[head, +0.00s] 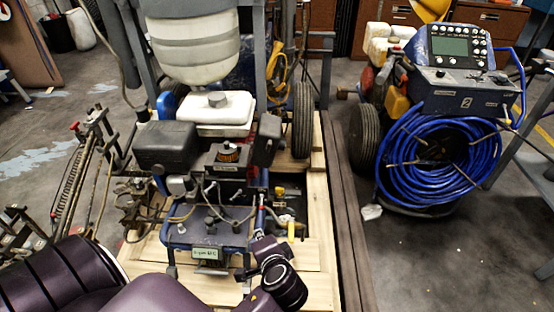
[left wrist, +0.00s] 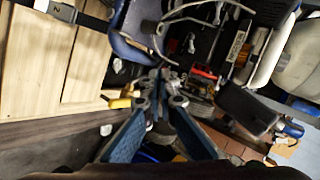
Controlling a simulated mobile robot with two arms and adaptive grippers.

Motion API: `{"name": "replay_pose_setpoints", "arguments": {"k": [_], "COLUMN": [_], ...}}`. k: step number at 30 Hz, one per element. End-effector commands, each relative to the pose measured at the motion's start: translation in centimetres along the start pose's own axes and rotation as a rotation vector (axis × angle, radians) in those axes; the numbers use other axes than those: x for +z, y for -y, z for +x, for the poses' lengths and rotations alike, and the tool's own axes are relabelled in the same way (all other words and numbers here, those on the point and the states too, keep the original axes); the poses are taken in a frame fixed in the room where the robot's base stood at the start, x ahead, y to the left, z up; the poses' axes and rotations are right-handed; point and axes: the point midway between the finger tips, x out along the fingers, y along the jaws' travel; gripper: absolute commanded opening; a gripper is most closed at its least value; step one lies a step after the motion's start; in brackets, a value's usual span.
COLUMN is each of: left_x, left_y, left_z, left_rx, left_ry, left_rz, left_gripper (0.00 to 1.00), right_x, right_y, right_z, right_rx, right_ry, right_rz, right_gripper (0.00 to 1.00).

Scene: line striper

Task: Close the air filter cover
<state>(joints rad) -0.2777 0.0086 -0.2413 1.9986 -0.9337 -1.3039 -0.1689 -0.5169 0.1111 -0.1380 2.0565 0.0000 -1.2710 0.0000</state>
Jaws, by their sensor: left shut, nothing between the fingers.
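The line striper's engine stands in the middle of the head view, under a white tank. A dark flap (head: 265,140), which looks like the air filter cover, stands raised at the right side of the engine. It seems to be the black tilted panel (left wrist: 248,108) in the left wrist view. My left gripper (head: 259,236) is in front of the engine, lower and nearer than the flap, and apart from it. In the left wrist view its fingers (left wrist: 160,82) are together with nothing between them. My right gripper is not in view.
The striper stands on a wooden pallet (head: 322,255). Hoses, cables and a yellow-handled part (head: 291,228) are close to my left gripper. A second machine with a coiled blue hose (head: 430,165) stands to the right. Bare floor lies in front of it.

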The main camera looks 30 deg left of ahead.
Motion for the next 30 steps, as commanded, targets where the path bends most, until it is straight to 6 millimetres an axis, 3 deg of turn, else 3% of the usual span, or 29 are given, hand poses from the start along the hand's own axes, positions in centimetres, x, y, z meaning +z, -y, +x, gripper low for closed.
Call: {"name": "replay_pose_setpoints", "arguments": {"k": [6, 12, 16, 20, 30], "left_x": [-8.0, -13.4, -14.8, -15.1, -16.8], "left_y": [6.5, 9.2, 9.7, 10.5, 14.6], "left_z": [-0.9, -3.4, -4.0, -3.2, 2.2], "left_rx": [-0.396, -0.621, -0.674, -0.682, -0.681], "left_ry": [-0.057, -0.092, -0.1, -0.099, -0.097], "left_rz": [0.271, 0.449, 0.49, 0.495, 0.493], "left_gripper": [0.0, 0.0, 0.0, 0.0, 0.0], "right_x": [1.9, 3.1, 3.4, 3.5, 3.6], "right_y": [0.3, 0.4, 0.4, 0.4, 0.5], "right_z": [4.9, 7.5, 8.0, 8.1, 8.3], "right_rx": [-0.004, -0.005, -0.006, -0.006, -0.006], "right_ry": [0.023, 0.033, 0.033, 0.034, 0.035], "right_rz": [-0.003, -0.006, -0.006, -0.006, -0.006], "right_gripper": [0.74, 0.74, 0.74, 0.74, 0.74]}}
